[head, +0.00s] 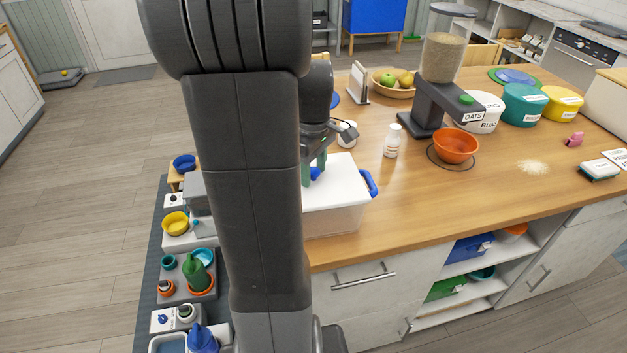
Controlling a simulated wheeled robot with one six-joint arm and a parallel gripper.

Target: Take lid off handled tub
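The handled tub (335,220) is a translucent box at the near left corner of the wooden counter. A blue handle (370,183) shows on its right side; its left side is hidden behind my arm. Its white lid (344,188) lies flat on top and appears to rest on the rim. A small blue knob (315,174) stands on the lid. My gripper (313,172) points down over the lid, with its green fingers on either side of the knob. My arm hides part of it, so I cannot tell whether the fingers press on the knob.
A white bottle (392,141), an orange bowl (456,146) and a grain dispenser (440,70) stand to the right of the tub. A fruit bowl (394,84) is behind. The counter's front middle is clear. Several small items sit on low stands at the left.

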